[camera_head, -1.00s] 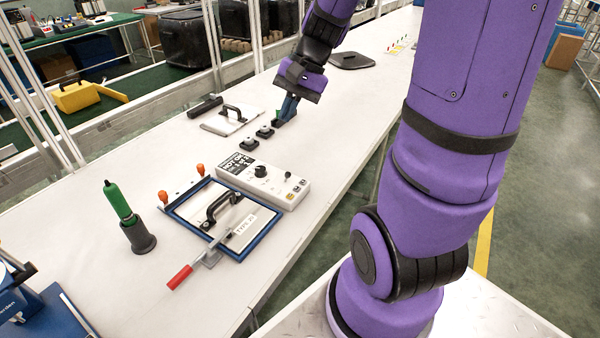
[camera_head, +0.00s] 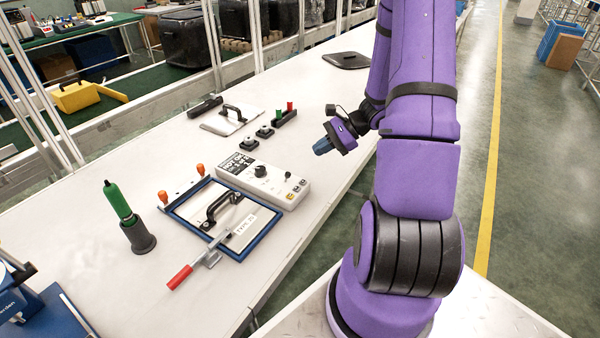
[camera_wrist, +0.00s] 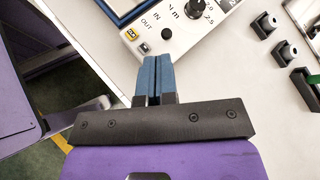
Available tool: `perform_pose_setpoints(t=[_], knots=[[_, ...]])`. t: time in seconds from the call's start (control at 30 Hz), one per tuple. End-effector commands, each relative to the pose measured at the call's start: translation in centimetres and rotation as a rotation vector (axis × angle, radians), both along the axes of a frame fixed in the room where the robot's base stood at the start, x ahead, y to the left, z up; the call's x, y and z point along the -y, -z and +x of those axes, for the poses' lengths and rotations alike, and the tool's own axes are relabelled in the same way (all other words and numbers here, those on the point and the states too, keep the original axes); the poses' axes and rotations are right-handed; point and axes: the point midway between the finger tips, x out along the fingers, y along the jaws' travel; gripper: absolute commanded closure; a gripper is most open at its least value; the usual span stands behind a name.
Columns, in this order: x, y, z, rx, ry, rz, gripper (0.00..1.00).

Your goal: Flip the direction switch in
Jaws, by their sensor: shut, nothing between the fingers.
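The white control box (camera_head: 262,183) lies on the bench with a large black knob (camera_head: 260,171). Its small direction switch (camera_head: 288,174) shows in the wrist view as a dark round tip (camera_wrist: 166,33) near the printed words IN and OUT. I cannot tell which way the switch leans. My gripper (camera_head: 322,148) is shut and empty, above the bench to the right of the box. In the wrist view its blue fingertips (camera_wrist: 152,62) are together, just below the box's edge in the picture and apart from the switch.
A blue-framed plate with a black handle (camera_head: 222,222) lies in front of the box. A green-handled tool (camera_head: 120,205) stands at left. The bench right of the box is clear.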

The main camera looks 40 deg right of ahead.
Motion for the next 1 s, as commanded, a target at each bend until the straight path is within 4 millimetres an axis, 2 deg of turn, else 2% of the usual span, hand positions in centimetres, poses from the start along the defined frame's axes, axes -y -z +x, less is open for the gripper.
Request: perform_pose_setpoints(t=[0.1, 0.3, 0.77, 1.0], knots=[[1.4, 2.2, -0.4, -0.018, 0.081, 0.052, 1.0], [2.7, 4.1, -0.9, -0.032, 0.161, 0.097, 1.0], [2.8, 4.6, -0.9, -0.035, 0.174, 0.104, 1.0], [1.1, 5.7, 0.4, -0.035, 0.171, 0.105, 1.0]])
